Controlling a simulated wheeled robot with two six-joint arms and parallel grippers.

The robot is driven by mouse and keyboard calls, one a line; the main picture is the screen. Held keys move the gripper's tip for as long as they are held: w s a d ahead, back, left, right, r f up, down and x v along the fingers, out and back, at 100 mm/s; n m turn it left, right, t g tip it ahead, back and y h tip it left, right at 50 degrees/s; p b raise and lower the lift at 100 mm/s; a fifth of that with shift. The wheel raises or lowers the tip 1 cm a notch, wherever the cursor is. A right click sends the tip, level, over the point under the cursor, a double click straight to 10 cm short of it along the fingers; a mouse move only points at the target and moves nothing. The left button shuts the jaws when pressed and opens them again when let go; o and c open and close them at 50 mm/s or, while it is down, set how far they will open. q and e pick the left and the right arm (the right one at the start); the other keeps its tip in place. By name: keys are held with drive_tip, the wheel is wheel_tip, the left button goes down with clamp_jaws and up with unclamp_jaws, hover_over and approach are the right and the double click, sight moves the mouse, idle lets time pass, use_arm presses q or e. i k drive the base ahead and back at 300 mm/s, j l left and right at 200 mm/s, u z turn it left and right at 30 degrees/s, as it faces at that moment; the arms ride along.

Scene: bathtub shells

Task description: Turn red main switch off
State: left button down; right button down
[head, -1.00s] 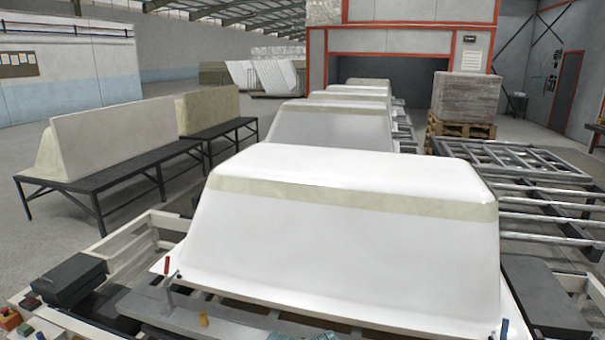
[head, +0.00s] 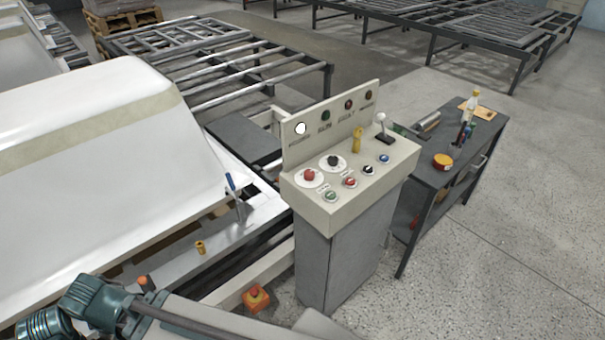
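The control console (head: 335,235) stands right of centre in the head view, a grey pedestal with a cream sloped panel. A red knob on a round white plate (head: 309,175), which looks like the red main switch, sits at the panel's left. Its exact turned position is too small to tell. Beside it is a black knob on a similar white plate (head: 333,161). A white lamp (head: 300,129) on the upright back panel looks lit. Neither of my grippers is in view.
Small buttons and a lever (head: 383,130) share the panel. A dark workbench (head: 450,165) with tools stands right of the console. A white tub shell (head: 90,150) on its machine fills the left. An orange box with a red button (head: 256,297) sits low. Floor at lower right is clear.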

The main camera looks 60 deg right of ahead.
sight(308, 175)
drive_tip(key=z, duration=1.95)
drive_tip(key=k+l, duration=0.05)
